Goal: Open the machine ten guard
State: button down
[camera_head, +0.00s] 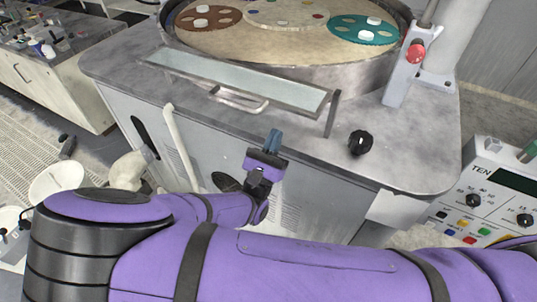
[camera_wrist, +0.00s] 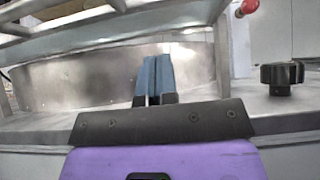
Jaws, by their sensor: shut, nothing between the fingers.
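The machine guard (camera_head: 240,78) is a long, clear panel in a metal frame, tilted along the front edge of the polishing machine. A metal bar handle (camera_head: 239,101) sticks out from its front. In the wrist view the guard (camera_wrist: 160,27) spans the top of the picture. My gripper (camera_head: 273,140) is at the machine's front edge, below and slightly right of the handle, apart from it. Its blue fingers are together and empty; they also show in the wrist view (camera_wrist: 154,78), below the guard. A control box marked TEN (camera_head: 490,195) stands at the right.
Behind the guard is the round platen (camera_head: 285,14) with brown and teal carrier discs. A black knob (camera_head: 360,142) sits on the deck at the right, and a red button (camera_head: 415,52) is on a post. A side bench (camera_head: 60,75) stands at the left.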

jog(key=shift+w+d+r, duration=0.1)
jog(key=shift+w+r, duration=0.1)
jog(key=shift+r, duration=0.65)
jog(key=shift+w+d+r, duration=0.1)
jog(key=shift+w+r, duration=0.15)
jog(key=shift+r, duration=0.65)
jog(key=shift+w+d+r, duration=0.1)
jog(key=shift+w+r, duration=0.1)
jog(key=shift+r, duration=0.65)
jog(key=shift+s+r+g, duration=0.1)
jog(key=shift+r+g, duration=1)
send_near(280, 106)
notch_tip(280, 106, down, 4)
jog(key=s, duration=0.1)
jog(key=shift+s+a+f+y, duration=0.25)
jog(key=shift+s+f+y, duration=0.15)
jog(key=shift+s, duration=0.05)
